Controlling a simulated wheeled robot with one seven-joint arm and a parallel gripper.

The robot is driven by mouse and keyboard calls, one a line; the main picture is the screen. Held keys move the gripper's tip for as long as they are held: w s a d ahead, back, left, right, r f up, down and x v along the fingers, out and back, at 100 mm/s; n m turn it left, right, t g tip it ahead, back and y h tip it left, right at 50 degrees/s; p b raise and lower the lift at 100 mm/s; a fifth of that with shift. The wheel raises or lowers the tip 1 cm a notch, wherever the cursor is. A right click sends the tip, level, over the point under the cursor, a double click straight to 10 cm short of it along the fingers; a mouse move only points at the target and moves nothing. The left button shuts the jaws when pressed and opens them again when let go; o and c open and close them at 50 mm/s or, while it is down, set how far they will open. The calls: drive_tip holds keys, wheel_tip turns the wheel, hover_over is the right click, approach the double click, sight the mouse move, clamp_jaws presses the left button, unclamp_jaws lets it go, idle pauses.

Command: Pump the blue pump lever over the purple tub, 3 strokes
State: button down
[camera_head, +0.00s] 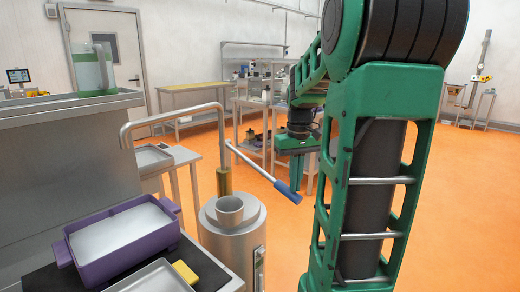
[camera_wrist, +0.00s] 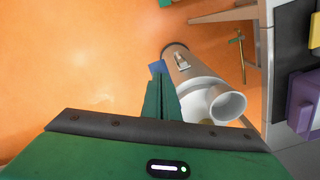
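The pump lever is a pale rod sloping down to the right from the pump column, with a blue handle (camera_head: 287,192) at its low end. In the wrist view, a blue piece of the handle (camera_wrist: 157,67) shows at my fingertips. The purple tub (camera_head: 148,252) stands on the counter at lower left, with pale contents; its edge also shows in the wrist view (camera_wrist: 301,105). My gripper (camera_head: 297,174) is green and points down at the handle's end. Its fingers (camera_wrist: 160,85) look close together; I cannot tell whether they grip the handle.
A bent pipe (camera_head: 170,117) rises from the pump and ends above the tub's side. A yellow block (camera_head: 185,271) and a grey tray (camera_head: 155,278) lie near the tub. Orange floor is clear at right.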

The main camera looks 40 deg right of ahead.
wheel_tip(320, 180, up, 14)
drive_tip(key=shift+r, duration=0.15)
idle(1.2)
idle(0.7)
drive_tip(key=shift+d+r, duration=0.1)
drive_tip(key=shift+r, duration=2.5)
